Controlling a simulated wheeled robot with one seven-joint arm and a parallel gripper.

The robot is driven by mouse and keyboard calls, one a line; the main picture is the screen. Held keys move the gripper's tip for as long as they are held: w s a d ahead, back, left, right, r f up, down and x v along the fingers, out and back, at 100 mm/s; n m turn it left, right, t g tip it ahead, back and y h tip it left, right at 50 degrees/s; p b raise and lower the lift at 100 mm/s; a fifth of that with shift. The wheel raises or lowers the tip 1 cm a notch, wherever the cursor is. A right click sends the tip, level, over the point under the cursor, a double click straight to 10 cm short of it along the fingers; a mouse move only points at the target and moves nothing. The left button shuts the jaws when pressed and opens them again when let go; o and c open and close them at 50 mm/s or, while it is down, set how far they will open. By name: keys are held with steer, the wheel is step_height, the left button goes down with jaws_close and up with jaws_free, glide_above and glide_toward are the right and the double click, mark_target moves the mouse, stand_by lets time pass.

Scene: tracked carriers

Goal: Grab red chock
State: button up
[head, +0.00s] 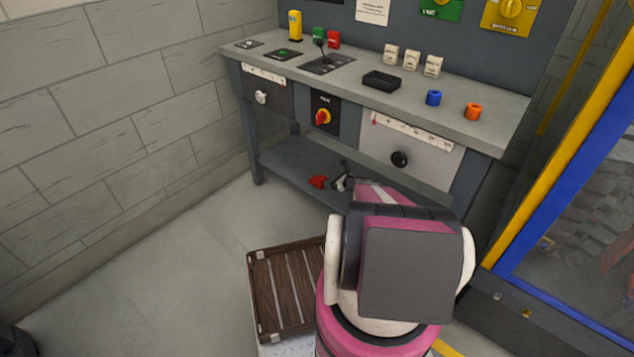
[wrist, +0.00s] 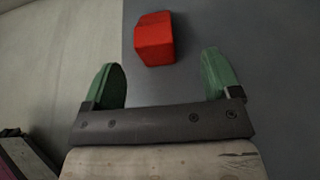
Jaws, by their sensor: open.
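The red chock (head: 317,182) lies on the lower shelf of the workbench in the head view. It also shows in the wrist view (wrist: 154,39) as a small red block on a grey surface, close to that surface's left edge. My gripper (wrist: 163,75) is open, with its two green-padded fingers apart and nothing between them. In the wrist view the chock is beyond the fingertips, roughly centred between them. In the head view my arm hides part of the shelf, and my gripper (head: 343,178) is just right of the chock.
The workbench top (head: 464,122) overhangs the lower shelf (head: 285,158). It bears a black tray (head: 381,81), a blue ring (head: 433,97), an orange ring (head: 473,112) and several blocks. A slatted wooden pallet (head: 300,290) lies in front. Floor on the left is clear.

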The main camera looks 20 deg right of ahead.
mark_target(321, 177)
steer(key=x, duration=0.3)
steer(key=shift+a+r+x, duration=0.15)
steer(key=shift+a+x, duration=0.05)
steer(key=shift+x, duration=1.25)
steer(key=shift+a+r+x, duration=0.1)
steer(key=shift+a+x, duration=0.1)
steer(key=shift+x, duration=1.3)
steer(key=shift+s, duration=0.15)
steer(key=c, duration=1.2)
steer(key=shift+r, duration=0.1)
